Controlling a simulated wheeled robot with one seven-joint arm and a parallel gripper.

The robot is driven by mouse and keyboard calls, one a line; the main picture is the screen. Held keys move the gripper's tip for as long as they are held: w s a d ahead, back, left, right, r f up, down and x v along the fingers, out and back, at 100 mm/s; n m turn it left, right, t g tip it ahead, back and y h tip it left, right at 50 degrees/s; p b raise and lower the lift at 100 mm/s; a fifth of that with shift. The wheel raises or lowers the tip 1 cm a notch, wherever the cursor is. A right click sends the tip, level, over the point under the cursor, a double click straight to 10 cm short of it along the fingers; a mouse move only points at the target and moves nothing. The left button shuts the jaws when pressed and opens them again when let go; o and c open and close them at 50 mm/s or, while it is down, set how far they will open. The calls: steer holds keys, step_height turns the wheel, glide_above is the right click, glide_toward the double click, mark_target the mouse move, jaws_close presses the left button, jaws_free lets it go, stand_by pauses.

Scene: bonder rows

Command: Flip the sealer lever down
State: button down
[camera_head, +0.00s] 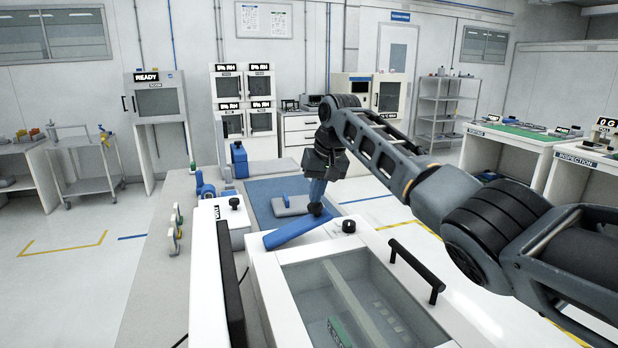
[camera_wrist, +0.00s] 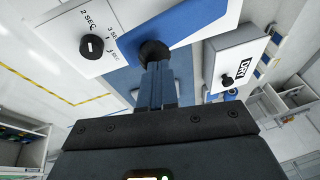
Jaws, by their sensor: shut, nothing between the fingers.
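The sealer's blue lever arm (camera_head: 297,231) lies across the far end of a white housing, beside a black dial (camera_head: 349,226). A round black knob (camera_head: 316,209) is at its far-right end. In the wrist view the blue arm (camera_wrist: 190,22) and knob (camera_wrist: 154,52) are close ahead, and the dial (camera_wrist: 91,47) has second marks beside it. My gripper (camera_head: 318,196) points down over the knob with its blue fingers shut and empty. The fingertips (camera_wrist: 156,68) are at the knob; whether they touch is unclear. The arm looks low against the housing; its exact angle is hard to judge.
A glass-lidded white machine (camera_head: 360,290) with a black handle is in front. A white box with a black knob (camera_head: 234,203) stands left of the lever. A grey and blue item (camera_head: 292,204) lies on the blue mat (camera_head: 265,190) behind. Shelves and cabinets line the walls.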

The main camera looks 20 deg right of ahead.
mark_target(326, 211)
steer(key=d+f+y, duration=0.2)
steer(key=f, duration=0.1)
steer(key=shift+d+f+y, duration=0.2)
steer(key=shift+f+y, duration=0.1)
steer(key=shift+y, duration=0.1)
steer(key=shift+d+f+b, duration=0.45)
steer(key=shift+f, duration=0.35)
steer(key=shift+s+d+f, duration=0.1)
steer(key=shift+d+f, duration=0.05)
steer(key=shift+f, duration=0.1)
steer(key=shift+r+p, duration=0.6)
steer(key=shift+r, duration=0.05)
step_height(326, 211, up, 4)
steer(key=p, duration=0.3)
steer(key=shift+r, duration=0.1)
steer(key=b+v, duration=0.2)
steer(key=v, duration=0.7)
steer(key=shift+d, duration=0.25)
steer(key=shift+d, duration=0.1)
